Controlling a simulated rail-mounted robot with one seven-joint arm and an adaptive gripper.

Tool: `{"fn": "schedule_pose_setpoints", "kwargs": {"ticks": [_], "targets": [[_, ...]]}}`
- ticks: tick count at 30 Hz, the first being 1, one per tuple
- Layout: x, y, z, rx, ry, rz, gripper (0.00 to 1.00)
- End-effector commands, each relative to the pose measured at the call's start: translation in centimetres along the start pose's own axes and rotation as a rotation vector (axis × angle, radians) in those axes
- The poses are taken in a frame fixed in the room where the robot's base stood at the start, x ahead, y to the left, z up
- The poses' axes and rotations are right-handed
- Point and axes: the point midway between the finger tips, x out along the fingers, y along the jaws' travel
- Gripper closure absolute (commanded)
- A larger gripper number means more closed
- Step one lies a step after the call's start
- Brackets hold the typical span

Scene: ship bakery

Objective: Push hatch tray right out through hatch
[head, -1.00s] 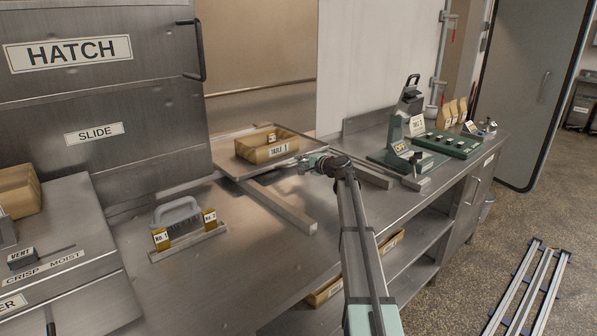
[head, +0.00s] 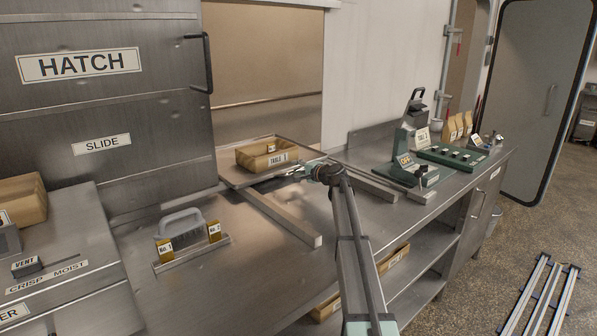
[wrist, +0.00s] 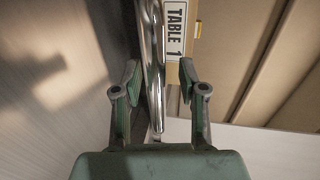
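The steel tray (head: 229,174) lies at the hatch opening (head: 262,60), across the far ends of two counter rails. It carries a tan box (head: 248,160) labelled TABLE 1, which also shows in the wrist view (wrist: 214,40). My gripper (head: 298,172) is at the tray's near right side. In the wrist view my gripper (wrist: 160,72) has its fingers apart, with a shiny steel bar or rim (wrist: 152,50) running between them. I cannot tell whether a finger touches it. The tray's far edge is partly hidden behind the box.
The HATCH slide panel (head: 100,110) stands left of the opening. A grey-handled holder (head: 190,240) with No. 1 and No. 2 tags sits on the front counter. A green device (head: 410,165) stands to the right. Counter between the holder and near rail (head: 285,217) is clear.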

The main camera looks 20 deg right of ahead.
Motion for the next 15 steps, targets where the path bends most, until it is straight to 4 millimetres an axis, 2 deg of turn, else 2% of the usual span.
{"fn": "schedule_pose_setpoints", "kwargs": {"ticks": [8, 11, 15], "targets": [[-0.5, 0.1, 0.1, 0.000, 0.000, 0.002, 0.59], [-1.4, 0.1, 0.1, -0.001, 0.000, 0.002, 0.59], [-3.6, 0.2, 0.2, 0.000, 0.001, 0.001, 0.59]]}}
